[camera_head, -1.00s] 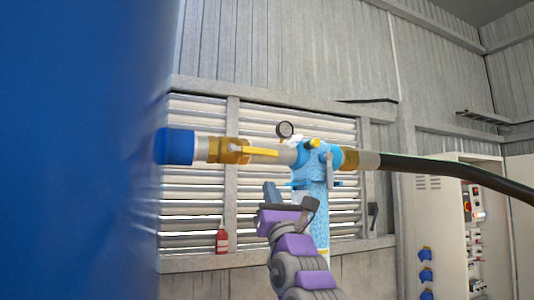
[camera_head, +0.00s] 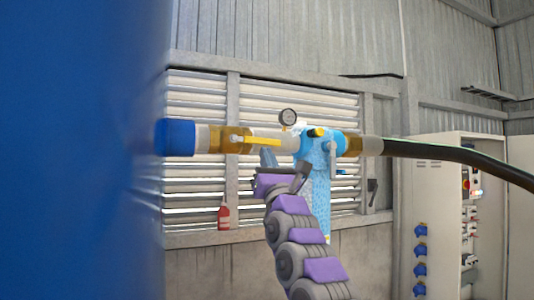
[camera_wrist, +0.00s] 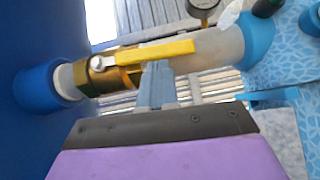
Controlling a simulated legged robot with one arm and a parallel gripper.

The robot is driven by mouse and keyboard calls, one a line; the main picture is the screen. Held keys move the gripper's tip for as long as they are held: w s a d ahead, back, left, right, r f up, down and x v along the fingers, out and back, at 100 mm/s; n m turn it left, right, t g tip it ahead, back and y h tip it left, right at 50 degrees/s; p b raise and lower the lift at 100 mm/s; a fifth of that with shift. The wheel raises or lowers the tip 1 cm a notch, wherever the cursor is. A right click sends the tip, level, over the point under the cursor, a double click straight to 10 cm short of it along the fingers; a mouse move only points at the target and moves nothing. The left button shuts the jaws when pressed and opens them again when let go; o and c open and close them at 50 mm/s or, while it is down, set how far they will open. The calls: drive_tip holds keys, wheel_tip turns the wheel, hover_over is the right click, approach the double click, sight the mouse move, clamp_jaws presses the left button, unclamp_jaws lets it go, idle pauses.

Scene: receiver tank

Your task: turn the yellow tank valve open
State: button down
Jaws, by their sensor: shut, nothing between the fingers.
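The yellow valve handle (camera_head: 257,139) lies along the pipe, pointing right from its pivot on the brass valve body (camera_head: 220,139). In the wrist view the yellow handle (camera_wrist: 152,54) runs from a bolt on the brass valve body (camera_wrist: 112,80) at left, tilted slightly up to the right. My gripper (camera_head: 268,156) is shut and empty, just below the handle's right part. In the wrist view the blue-grey fingertips (camera_wrist: 157,68) reach up to the handle's lower edge. I cannot tell whether they touch it.
A blue end cap (camera_head: 176,138) sits left of the valve, beside the large blue tank (camera_head: 80,150). To the right are a pressure gauge (camera_head: 288,117), a light-blue fitting (camera_head: 318,180) and a black hose (camera_head: 440,155). A red bottle (camera_head: 224,216) stands on the ledge below.

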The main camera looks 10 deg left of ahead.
drive_tip(key=shift+d+r, duration=0.15)
drive_tip(key=shift+r, duration=0.05)
drive_tip(key=shift+d+r+p, duration=0.15)
drive_tip(key=shift+r+p, duration=0.7)
drive_tip(key=shift+p, duration=0.1)
drive_tip(key=shift+d, duration=0.15)
drive_tip(key=shift+s+r, duration=0.1)
